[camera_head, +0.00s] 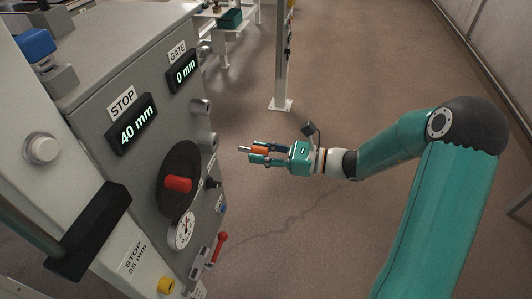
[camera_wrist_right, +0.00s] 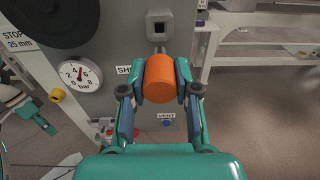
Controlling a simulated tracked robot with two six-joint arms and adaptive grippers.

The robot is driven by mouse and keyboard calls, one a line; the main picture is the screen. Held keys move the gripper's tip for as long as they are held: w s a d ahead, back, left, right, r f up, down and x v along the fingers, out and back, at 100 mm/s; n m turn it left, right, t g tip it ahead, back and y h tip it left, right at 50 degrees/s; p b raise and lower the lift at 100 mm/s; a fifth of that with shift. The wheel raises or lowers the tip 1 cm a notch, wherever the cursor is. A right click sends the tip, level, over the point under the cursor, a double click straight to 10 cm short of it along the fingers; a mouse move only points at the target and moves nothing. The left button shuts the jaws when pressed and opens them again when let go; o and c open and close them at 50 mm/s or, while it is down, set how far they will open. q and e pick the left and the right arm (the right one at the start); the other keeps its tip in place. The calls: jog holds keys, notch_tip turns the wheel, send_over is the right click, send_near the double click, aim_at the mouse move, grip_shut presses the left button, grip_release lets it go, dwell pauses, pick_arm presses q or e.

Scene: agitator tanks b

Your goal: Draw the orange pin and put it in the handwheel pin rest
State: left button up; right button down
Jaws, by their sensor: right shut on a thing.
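My right gripper (camera_head: 262,153) is shut on the orange pin (camera_head: 260,150). The pin's bare metal tip points left at the panel, apart from it. The right wrist view shows the orange pin (camera_wrist_right: 160,80) end-on between the fingers. A square socket with a dark hole (camera_wrist_right: 159,27) is just beyond and above it. The black handwheel (camera_head: 168,165) with its red knob (camera_head: 178,184) is on the panel, left of the gripper. I cannot tell which fitting is the pin rest. A teal part at the left of the wrist view looks like my left gripper (camera_wrist_right: 35,115); its jaws are unclear.
Grey round fittings (camera_head: 208,142) stick out along the panel's right edge. Below the handwheel are a gauge (camera_head: 183,232) and a red-handled lever (camera_head: 219,247). Displays read 40 mm (camera_head: 136,125) and 0 mm (camera_head: 185,73). A post (camera_head: 283,60) stands behind; floor around the gripper is clear.

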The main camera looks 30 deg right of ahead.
aim_at(243, 150)
jog(key=shift+b+x, duration=0.3)
jog(key=shift+x, duration=2.05)
jog(key=shift+r, duration=0.15)
jog(key=shift+a, duration=0.15)
jog(key=shift+b+x, duration=0.45)
jog(key=shift+x, duration=1.7)
jog(key=c, duration=0.8)
grip_release()
jog(key=shift+w+r, duration=0.1)
jog(key=shift+r, duration=0.1)
jog(key=shift+o, duration=0.2)
